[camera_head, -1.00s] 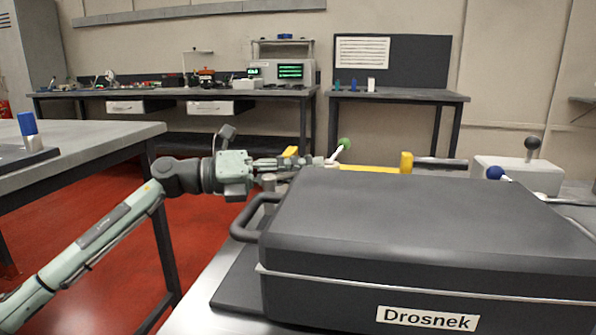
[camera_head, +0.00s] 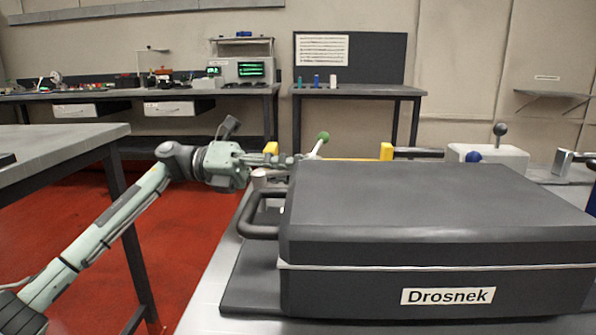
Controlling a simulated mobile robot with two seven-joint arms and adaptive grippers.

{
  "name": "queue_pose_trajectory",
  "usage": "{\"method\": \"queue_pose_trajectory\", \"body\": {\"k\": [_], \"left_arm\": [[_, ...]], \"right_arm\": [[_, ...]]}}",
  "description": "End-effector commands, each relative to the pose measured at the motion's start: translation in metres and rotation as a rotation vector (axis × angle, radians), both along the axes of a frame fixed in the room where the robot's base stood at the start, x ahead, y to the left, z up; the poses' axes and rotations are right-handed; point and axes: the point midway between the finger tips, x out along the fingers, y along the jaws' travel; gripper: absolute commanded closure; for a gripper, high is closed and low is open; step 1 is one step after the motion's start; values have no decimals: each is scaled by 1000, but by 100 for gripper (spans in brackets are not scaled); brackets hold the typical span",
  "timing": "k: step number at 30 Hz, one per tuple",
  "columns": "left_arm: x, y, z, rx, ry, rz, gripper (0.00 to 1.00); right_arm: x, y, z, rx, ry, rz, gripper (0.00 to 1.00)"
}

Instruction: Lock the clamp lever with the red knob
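No red knob shows in this view. A lever with a green knob (camera_head: 323,136) stands tilted behind the dark case. A blue knob (camera_head: 473,156) and a dark grey knob (camera_head: 500,129) show farther right, by a white block (camera_head: 487,154). My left gripper (camera_head: 299,159) reaches in from the left, behind the case's back left corner, with its fingers pointing right, close to the base of the green-knobbed lever. Its fingertips are small and partly hidden, so I cannot tell whether they are open or touching the lever. My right gripper is not in view.
A large dark case (camera_head: 430,210) labelled Drosnek fills the front of the metal table and hides much behind it. Yellow blocks (camera_head: 387,151) stand behind it. Another table (camera_head: 60,145) is at the left, with red floor (camera_head: 190,230) between.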

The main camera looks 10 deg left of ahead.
Motion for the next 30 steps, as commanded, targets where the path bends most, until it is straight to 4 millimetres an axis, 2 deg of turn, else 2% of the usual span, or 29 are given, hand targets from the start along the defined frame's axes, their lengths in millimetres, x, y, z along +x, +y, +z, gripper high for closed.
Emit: {"method": "queue_pose_trajectory", "body": {"k": [14, 15, 19, 20, 30], "left_arm": [[-1, -1, 0, 1, 0, -16, 100], [-1, -1, 0, 1, 0, -16, 72], [-1, -1, 0, 1, 0, -16, 55], [-1, -1, 0, 0, 0, -15, 53], [-1, 3, 0, 0, 1, -13, 53]], "right_arm": [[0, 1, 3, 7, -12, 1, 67], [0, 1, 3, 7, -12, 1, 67], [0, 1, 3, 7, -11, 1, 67], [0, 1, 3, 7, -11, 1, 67], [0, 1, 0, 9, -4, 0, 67]]}}
